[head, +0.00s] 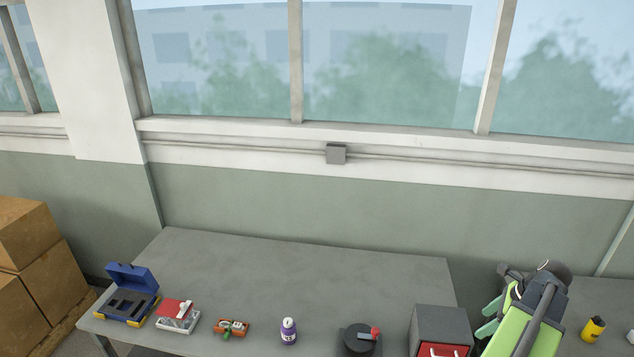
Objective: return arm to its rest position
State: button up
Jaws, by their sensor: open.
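My arm, lime green and black, rises at the lower right of the head view, folded close. My gripper (487,319) shows at its left side as two pale teal fingers pointing left and down. The fingers are apart, with nothing seen between them. The gripper appears just beyond the right end of the grey table (300,262), near a grey cabinet. Part of the gripper is hidden behind my arm.
On the table stand a blue case (131,276), a red-and-white box (178,315), an orange tray (233,327), a purple bottle (288,331), a black round device (358,340) and a grey cabinet (440,322) with a red drawer. A yellow canister (593,329) stands right. Cardboard boxes (35,250) are left.

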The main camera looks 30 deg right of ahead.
jog(key=w+a+f+n+g+y+b, duration=0.1)
jog(key=w+a+f+n+b, duration=0.3)
jog(key=w+a, duration=0.75)
jog(key=w+a+f+n+g+b, duration=0.1)
jog(key=w+a+f+n+b, duration=0.2)
jog(key=w+a+f+b, duration=0.6)
jog(key=w+a+f+n+h+b, duration=0.1)
jog(key=w+a+f+n+b, duration=0.1)
jog(key=a+n, duration=0.6)
jog(key=w+a+f+n+g+h+b, duration=0.1)
jog(key=a+f+n, duration=0.3)
jog(key=a, duration=0.9)
jog(key=w+a+f+n+g+h+b, duration=0.1)
jog(key=w+a+f+n+b, duration=0.2)
jog(key=a+n, duration=0.8)
jog(key=shift+w+a+n+b, duration=0.2)
jog(key=shift+w+n+b, duration=0.15)
jog(key=shift+w, duration=0.1)
